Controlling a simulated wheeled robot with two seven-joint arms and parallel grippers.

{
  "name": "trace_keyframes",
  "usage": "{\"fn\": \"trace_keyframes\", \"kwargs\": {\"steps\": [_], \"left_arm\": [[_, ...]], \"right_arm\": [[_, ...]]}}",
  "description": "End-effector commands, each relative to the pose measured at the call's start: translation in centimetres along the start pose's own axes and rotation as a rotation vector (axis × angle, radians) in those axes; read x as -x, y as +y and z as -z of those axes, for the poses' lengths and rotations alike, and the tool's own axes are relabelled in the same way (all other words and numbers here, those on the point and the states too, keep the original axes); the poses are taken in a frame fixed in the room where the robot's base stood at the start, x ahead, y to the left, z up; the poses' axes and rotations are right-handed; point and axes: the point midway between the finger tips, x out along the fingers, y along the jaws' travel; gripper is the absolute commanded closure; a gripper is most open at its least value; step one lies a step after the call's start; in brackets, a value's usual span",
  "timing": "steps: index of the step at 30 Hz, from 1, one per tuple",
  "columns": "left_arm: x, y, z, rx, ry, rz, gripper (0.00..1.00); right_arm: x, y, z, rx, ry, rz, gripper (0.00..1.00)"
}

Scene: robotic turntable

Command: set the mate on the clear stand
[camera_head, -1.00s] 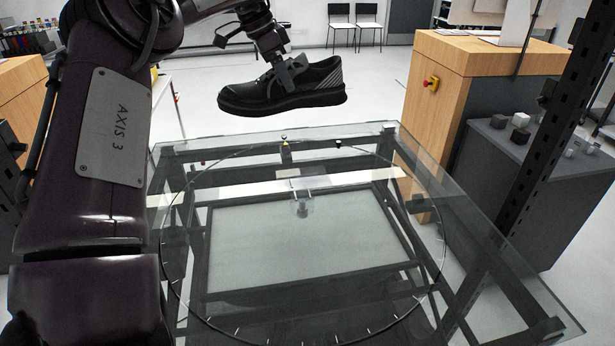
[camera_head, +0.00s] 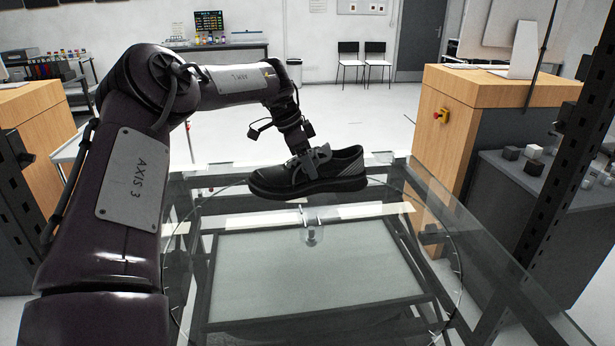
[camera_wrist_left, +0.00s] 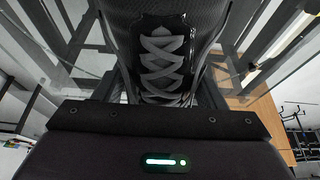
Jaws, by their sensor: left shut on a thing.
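The mate is a black shoe (camera_head: 345,172) with grey laces and a dark sole, held roughly level above the far part of the glass turntable. My left gripper (camera_head: 308,162) comes down from above and is shut on the shoe around its laced upper. In the left wrist view the shoe (camera_wrist_left: 163,55) fills the upper middle, laces facing the camera. The clear stand (camera_head: 312,234) is on the glass just below the shoe in the picture. The shoe covers part of the view behind it, and its exact height above the stand is hard to tell. My right gripper is not in view.
The glass tabletop (camera_head: 500,290) rests on a dark frame and has a round turntable ring. A wooden cabinet (camera_head: 440,170) with a red button and a grey bench with small blocks (camera_head: 533,152) stand at the right. The near glass is clear.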

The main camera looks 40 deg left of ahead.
Motion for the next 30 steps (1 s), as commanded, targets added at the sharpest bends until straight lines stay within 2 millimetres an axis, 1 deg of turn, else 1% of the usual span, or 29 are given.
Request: {"fn": "trace_keyframes", "kwargs": {"steps": [5, 9, 11, 17, 18, 22, 23, 30], "left_arm": [[-1.2, 0.0, -0.6, 0.002, 0.001, -0.002, 0.7], [-3.2, 0.0, -1.4, 0.001, 0.0, -0.002, 0.7], [-3.8, 0.1, -1.6, 0.0, 0.001, -0.002, 0.7], [-4.2, 0.1, -1.8, 0.001, 0.0, -0.001, 0.7], [-4.3, 0.1, -1.9, 0.002, -0.002, -0.003, 0.32], [-4.2, 0.1, -1.8, 0.002, -0.001, -0.002, 0.15], [-4.2, 0.1, -1.8, 0.002, -0.001, -0.002, 0.13], [-4.1, 0.1, -1.8, 0.001, 0.0, -0.001, 0.13]], "right_arm": [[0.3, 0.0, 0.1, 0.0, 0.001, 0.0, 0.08], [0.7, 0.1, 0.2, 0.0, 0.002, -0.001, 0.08], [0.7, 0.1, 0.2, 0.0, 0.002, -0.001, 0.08], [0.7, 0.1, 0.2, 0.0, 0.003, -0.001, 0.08], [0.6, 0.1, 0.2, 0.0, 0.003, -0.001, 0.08], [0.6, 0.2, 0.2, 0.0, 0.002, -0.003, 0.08], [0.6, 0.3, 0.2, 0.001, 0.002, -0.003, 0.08], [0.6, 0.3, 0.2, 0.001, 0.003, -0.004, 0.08]]}}
